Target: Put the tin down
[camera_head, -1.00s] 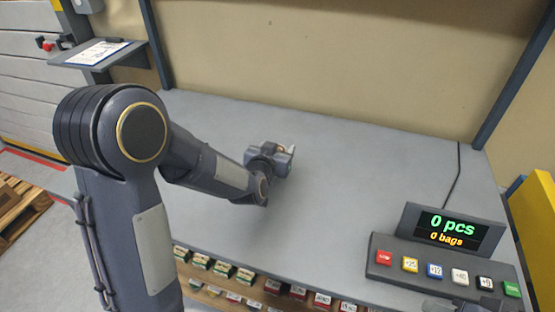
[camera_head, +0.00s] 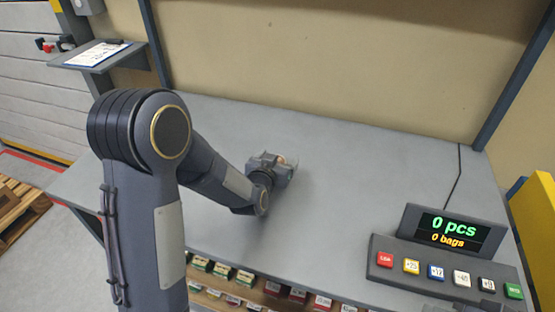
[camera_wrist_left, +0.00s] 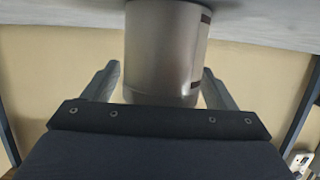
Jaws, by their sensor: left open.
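The tin (camera_wrist_left: 160,50) is a plain silvery grey cylinder with a dark-marked pale strip on one side. In the left wrist view it stands between the two fingers of my left gripper (camera_wrist_left: 160,88), which are open on either side of it. Its far end meets the grey worktop at the top of that view. In the head view my left gripper (camera_head: 281,160) is low over the middle of the worktop, and it mostly hides the tin.
The grey worktop (camera_head: 370,180) is clear around the gripper. A button console (camera_head: 440,272) with a display (camera_head: 450,231) reading 0 pcs, 0 bags stands at the right. Small boxes (camera_head: 222,270) line a shelf below the front edge. A clipboard shelf (camera_head: 98,57) is at the back left.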

